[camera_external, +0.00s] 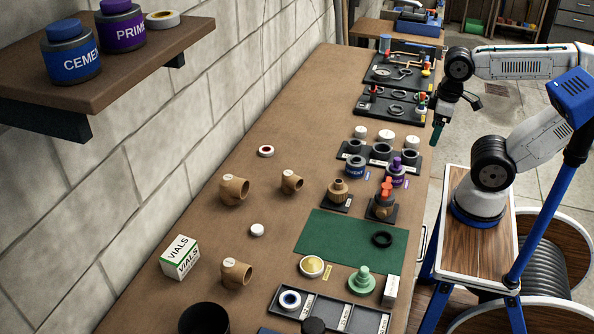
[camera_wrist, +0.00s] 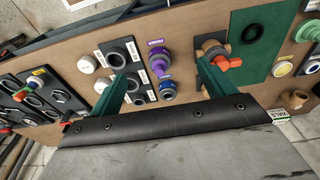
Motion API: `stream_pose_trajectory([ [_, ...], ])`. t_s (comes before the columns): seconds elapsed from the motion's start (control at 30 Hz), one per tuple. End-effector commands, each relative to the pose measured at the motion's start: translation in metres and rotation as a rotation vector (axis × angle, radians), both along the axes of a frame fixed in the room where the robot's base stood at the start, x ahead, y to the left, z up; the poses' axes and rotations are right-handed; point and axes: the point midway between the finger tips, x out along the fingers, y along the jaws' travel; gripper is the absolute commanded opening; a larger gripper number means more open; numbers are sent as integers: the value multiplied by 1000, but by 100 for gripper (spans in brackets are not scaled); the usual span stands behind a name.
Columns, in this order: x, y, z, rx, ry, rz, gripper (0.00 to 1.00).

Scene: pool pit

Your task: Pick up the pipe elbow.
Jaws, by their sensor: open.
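Three tan pipe fittings with elbow-like shapes sit on the brown bench in the external view: a larger one (camera_external: 234,190) near the wall, a smaller one (camera_external: 291,181) to its right, and another (camera_external: 236,272) nearer the camera. I cannot tell which one the task names. One tan fitting shows at the right edge of the wrist view (camera_wrist: 297,98). My gripper (camera_external: 440,122) hangs over the bench's right edge, well away from all three. Its green fingers are spread and empty in the wrist view (camera_wrist: 160,72).
A green mat (camera_external: 330,238) carries a black ring (camera_external: 382,239). A vials box (camera_external: 179,255) and a black cup (camera_external: 204,319) stand on the near left. Cement (camera_external: 355,167) and purple (camera_external: 397,172) bottles stand beside black trays. A shelf (camera_external: 130,65) juts from the wall.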

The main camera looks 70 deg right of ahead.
Motion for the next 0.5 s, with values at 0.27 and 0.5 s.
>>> stream_pose_trajectory([
  [0.27,0,0,0,0,0,0,72],
  [0.5,1,0,31,0,-7,0,72],
])
